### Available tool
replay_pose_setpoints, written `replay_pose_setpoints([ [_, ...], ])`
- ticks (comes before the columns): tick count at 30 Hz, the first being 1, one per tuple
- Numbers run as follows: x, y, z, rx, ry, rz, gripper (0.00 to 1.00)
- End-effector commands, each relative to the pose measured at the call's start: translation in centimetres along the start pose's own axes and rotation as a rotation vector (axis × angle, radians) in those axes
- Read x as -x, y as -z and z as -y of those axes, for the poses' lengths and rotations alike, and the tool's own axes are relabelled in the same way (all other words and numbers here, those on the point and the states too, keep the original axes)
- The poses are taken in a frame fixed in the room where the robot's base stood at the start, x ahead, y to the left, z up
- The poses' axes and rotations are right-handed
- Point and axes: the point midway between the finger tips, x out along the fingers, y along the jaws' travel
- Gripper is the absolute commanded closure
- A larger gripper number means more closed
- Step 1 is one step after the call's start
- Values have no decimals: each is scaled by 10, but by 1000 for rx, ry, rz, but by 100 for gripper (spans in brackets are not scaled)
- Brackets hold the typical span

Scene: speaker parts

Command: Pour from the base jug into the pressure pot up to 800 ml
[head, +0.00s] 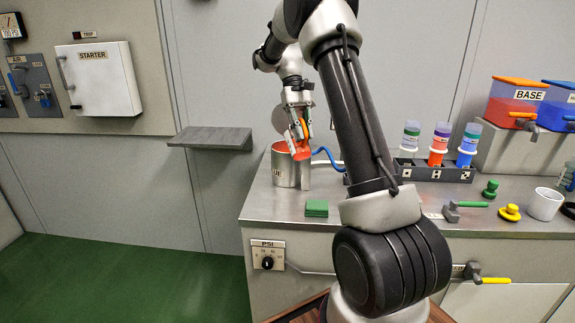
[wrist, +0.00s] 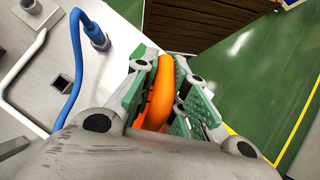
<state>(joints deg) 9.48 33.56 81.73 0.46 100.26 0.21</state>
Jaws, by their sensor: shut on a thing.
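My gripper (head: 299,120) is shut on the orange handle of the base jug (head: 302,150). In the wrist view the orange handle (wrist: 164,68) sits between the green finger pads of my gripper (wrist: 165,88). The jug appears tilted, with its red-orange part low over the rim of a metal pot (head: 285,178). This open cylindrical pot, which looks like the pressure pot, stands at the counter's left end. Its label is partly hidden. No stream, liquid level or volume mark can be made out.
A blue hose (head: 327,153) runs beside the pot. A green block (head: 317,208) lies in front. A dark rack (head: 432,172) with bottles, a BASE tank (head: 515,100) and a white cup (head: 544,204) stand to the right. A grey shelf (head: 212,138) juts out at left.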

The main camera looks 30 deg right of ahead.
Motion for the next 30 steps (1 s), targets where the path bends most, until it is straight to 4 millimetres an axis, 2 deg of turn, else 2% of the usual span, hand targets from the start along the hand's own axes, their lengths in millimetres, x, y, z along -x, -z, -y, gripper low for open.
replay_pose_setpoints([
  [15, 9, -3, 0, -1, 0, 121, 100],
  [30, 10, -3, 0, -1, 0, 130, 100],
])
